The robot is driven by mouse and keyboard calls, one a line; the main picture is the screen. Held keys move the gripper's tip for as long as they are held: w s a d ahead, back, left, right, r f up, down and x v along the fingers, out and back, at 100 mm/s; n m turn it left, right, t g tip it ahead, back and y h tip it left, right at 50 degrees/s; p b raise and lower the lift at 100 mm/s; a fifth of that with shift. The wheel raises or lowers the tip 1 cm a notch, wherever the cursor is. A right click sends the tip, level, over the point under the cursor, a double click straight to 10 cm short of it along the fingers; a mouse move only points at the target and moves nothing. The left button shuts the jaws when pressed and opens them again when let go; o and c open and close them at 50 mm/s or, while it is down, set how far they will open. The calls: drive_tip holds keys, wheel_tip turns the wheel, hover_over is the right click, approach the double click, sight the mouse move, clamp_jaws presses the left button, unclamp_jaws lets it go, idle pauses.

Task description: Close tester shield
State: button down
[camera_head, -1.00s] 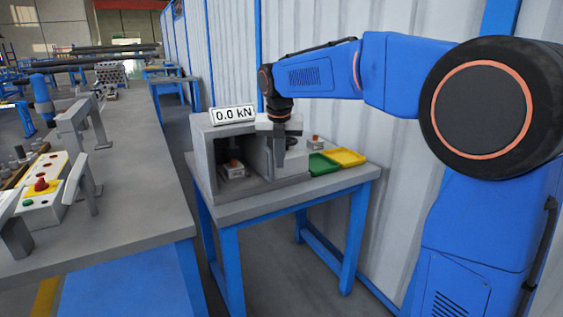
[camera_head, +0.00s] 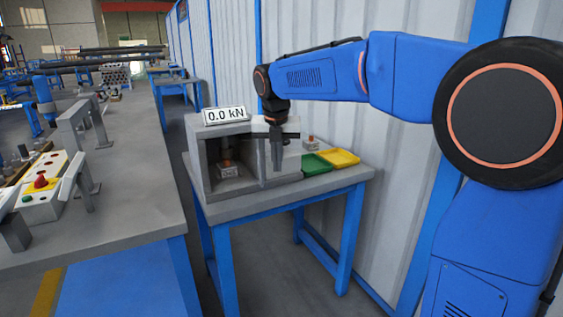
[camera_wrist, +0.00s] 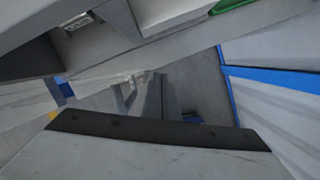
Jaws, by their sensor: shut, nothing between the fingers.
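The grey tester (camera_head: 197,160) stands on a small table, with a sign reading 0.0 kN (camera_head: 226,115) on top. A small pale block (camera_head: 229,171) sits inside its open-looking bay. A faint, see-through band crosses the upper part of the bay and may be the shield; its outline is too unclear to tell how far it covers the front. My gripper (camera_head: 278,166) points down at the right front of the tester, shut and empty. I cannot tell whether it touches the shield or the tester. The wrist view shows the tester's edge and the block (camera_wrist: 76,21) at upper left.
A green tray (camera_head: 316,165) and a yellow tray (camera_head: 338,157) lie right of the tester, with a small block (camera_head: 311,143) behind them. The table (camera_head: 260,200) has a narrow bare front strip. A longer bench (camera_head: 140,200) with a red-button control box (camera_head: 41,190) stands at left.

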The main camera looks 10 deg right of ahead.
drive_tip(key=s+r+m+t+y, duration=0.1)
drive_tip(key=s+r+m, duration=0.4)
drive_tip(key=m, duration=1.1)
drive_tip(key=s+r+m+t, duration=0.1)
drive_tip(key=s+r+m, duration=0.5)
drive_tip(key=m, duration=1)
drive_tip(key=w+a+f, duration=0.1)
drive_tip(key=w+f, duration=0.6)
drive_tip(key=w, duration=0.3)
drive_tip(key=shift+a+f, duration=0.15)
drive_tip(key=shift+f, duration=0.2)
